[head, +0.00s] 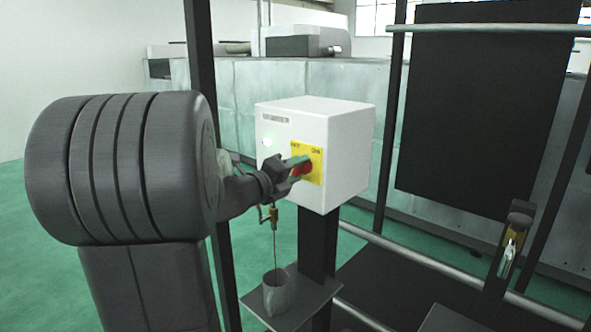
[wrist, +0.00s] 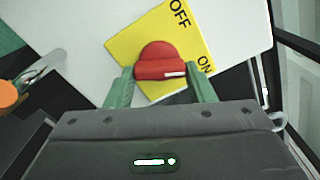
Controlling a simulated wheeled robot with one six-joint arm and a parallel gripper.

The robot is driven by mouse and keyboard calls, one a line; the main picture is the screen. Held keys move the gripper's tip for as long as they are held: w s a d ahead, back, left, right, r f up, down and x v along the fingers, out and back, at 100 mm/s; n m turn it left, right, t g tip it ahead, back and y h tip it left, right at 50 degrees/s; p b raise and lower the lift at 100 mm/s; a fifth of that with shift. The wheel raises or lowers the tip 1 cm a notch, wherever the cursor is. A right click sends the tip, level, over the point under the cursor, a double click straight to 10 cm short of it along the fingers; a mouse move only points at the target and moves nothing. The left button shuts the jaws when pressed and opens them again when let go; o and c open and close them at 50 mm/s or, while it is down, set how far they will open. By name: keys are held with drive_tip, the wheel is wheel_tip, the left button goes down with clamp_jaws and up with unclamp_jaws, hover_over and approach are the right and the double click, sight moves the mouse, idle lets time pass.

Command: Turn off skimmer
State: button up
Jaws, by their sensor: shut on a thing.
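The white control box (head: 335,145) stands on a dark post and carries a yellow plate (head: 317,157) on its front. A red knob (head: 307,167) sits on that plate. In the wrist view the knob (wrist: 158,62) has a white mark on its lower right, on the side nearer the "ON" lettering; "OFF" is above it. My gripper (head: 296,170) is at the knob, its green fingers (wrist: 160,88) on either side of it, shut on it. A pale lamp (head: 267,143) on the box front looks lit.
Below the box, a brass spout (head: 270,213) has a thin brownish strand beneath it, reaching towards a grey cup (head: 277,291) on a small shelf (head: 312,297). Dark posts and rails (head: 440,267) stand to the right, with a hanging black panel (head: 487,100).

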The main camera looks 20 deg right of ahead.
drive_tip(key=shift+r+n+p, duration=0.15)
drive_tip(key=shift+n+p, duration=2.05)
drive_tip(key=shift+n, duration=0.6)
drive_tip(key=shift+r+n+p, duration=0.1)
drive_tip(key=shift+n+p, duration=2.1)
drive_tip(key=shift+n, duration=0.6)
drive_tip(key=o, duration=1)
drive_tip(key=shift+a, duration=0.15)
drive_tip(key=b+v, duration=0.2)
drive_tip(key=v, duration=1.1)
drive_tip(key=shift+s+a+f, duration=0.1)
drive_tip(key=shift+s+a, duration=0.1)
drive_tip(key=shift+a, duration=0.1)
drive_tip(key=shift+d, duration=0.1)
